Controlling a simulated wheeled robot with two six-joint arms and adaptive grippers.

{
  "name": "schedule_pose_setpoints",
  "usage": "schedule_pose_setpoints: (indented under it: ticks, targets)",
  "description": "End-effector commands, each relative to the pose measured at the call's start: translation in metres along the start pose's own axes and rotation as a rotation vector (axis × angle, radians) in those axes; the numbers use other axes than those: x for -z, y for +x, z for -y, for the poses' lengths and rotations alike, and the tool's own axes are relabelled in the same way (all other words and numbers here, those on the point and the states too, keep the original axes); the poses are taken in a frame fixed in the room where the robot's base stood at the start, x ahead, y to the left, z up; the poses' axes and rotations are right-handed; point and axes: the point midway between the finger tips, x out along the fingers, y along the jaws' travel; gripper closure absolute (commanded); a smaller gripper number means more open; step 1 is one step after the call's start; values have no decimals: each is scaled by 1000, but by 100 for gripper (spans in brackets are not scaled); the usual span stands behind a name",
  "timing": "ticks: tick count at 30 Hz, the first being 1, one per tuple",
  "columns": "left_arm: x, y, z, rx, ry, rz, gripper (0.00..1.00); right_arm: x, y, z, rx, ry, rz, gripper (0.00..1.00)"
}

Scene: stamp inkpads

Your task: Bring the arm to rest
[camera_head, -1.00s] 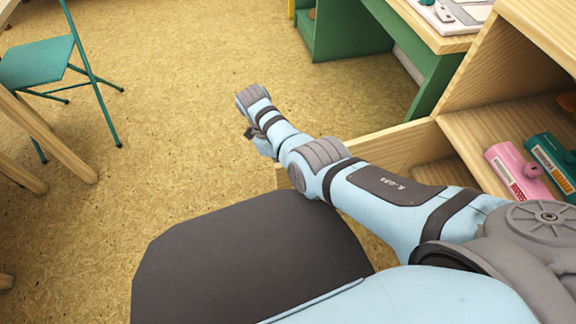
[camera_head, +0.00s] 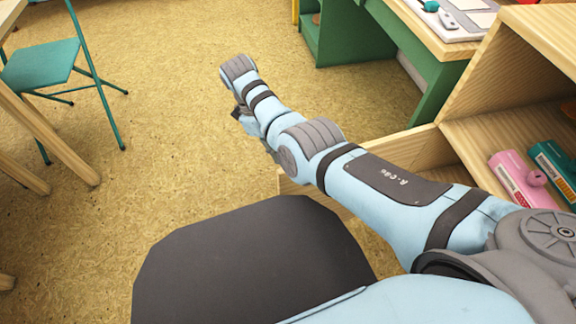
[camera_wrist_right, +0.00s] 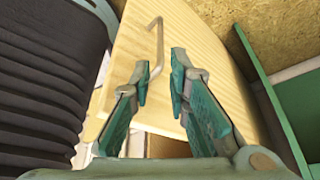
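My right arm reaches from the lower right toward the upper left in the head view. Its gripper is mostly hidden behind the wrist there, with only a small dark part (camera_head: 240,112) showing. In the right wrist view my right gripper (camera_wrist_right: 160,80) has its two green-padded fingers apart, with nothing held between them. A thin bent handle (camera_wrist_right: 156,42) on a pale wooden front (camera_wrist_right: 195,65) shows just beyond the fingertips, its lower end lined up with the gap. Whether a finger touches it I cannot tell. My left gripper is not in view.
A wooden cabinet (camera_head: 535,35) stands at the right, with a drawer (camera_head: 400,150) pulled out under my forearm. Pink (camera_head: 515,178) and teal (camera_head: 555,168) items lie inside the cabinet. A green desk (camera_head: 345,40) is behind. A teal chair (camera_head: 42,65) stands left, with open floor between.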

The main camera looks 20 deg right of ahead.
Motion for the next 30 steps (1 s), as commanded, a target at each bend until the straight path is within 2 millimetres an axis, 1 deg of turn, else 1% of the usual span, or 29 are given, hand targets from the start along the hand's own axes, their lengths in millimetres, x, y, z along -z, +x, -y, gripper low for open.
schedule_pose_setpoints:
  ticks: [1, 3, 6, 22, 23, 26, 30]
  targets:
    - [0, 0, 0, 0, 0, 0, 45, 0, -12, 0, 2, 0, 2, 84]
    - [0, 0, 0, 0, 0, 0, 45, 0, -25, 1, 2, 1, 1, 84]
    - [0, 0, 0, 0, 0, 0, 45, 0, -35, 0, 0, 0, -1, 84]
    - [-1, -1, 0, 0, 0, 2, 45, 0, -38, 0, 0, 0, -1, 84]
    - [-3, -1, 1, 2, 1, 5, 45, 2, -40, 0, 0, 0, -1, 84]
    - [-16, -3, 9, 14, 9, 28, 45, 8, -56, 0, 0, 0, 0, 84]
    - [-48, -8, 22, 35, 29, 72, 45, 19, -84, 0, 0, 0, 0, 84]
